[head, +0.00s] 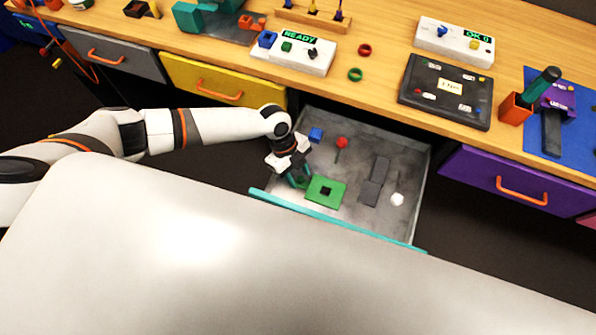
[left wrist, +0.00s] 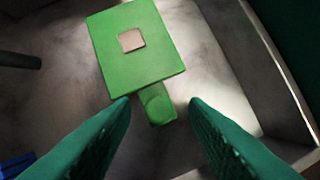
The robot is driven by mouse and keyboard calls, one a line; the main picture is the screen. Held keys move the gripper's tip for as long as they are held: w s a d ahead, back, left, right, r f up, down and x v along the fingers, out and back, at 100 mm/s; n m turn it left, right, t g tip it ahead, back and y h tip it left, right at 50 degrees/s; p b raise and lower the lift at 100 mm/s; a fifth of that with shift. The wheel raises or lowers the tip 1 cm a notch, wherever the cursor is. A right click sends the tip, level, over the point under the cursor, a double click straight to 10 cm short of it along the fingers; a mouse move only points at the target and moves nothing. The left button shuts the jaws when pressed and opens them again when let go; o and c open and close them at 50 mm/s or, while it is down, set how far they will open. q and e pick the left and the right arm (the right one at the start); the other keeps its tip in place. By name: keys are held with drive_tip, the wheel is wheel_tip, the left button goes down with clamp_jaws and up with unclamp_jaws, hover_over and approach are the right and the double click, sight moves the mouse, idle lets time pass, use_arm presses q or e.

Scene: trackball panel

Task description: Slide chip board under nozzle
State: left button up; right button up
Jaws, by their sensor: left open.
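The chip board (head: 338,191) is a flat green square with a small dark chip, lying in the open drawer near its teal front edge. In the left wrist view the board (left wrist: 130,75) has a green tab (left wrist: 157,105) pointing toward my fingers. My left gripper (head: 300,181) is inside the drawer, just left of the board. Its green fingers (left wrist: 160,103) are open at either side of the tab's end, and I see no grip on it. A teal device (head: 190,18) stands at the back of the desk, cut by the top edge; I cannot make out a nozzle. My right gripper is out of view.
The desk above carries a READY panel (head: 293,54), rings and a dark panel (head: 446,92). A yellow drawer (head: 217,80) is closed.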

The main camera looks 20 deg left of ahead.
sight(342, 199)
use_arm(q)
clamp_jaws()
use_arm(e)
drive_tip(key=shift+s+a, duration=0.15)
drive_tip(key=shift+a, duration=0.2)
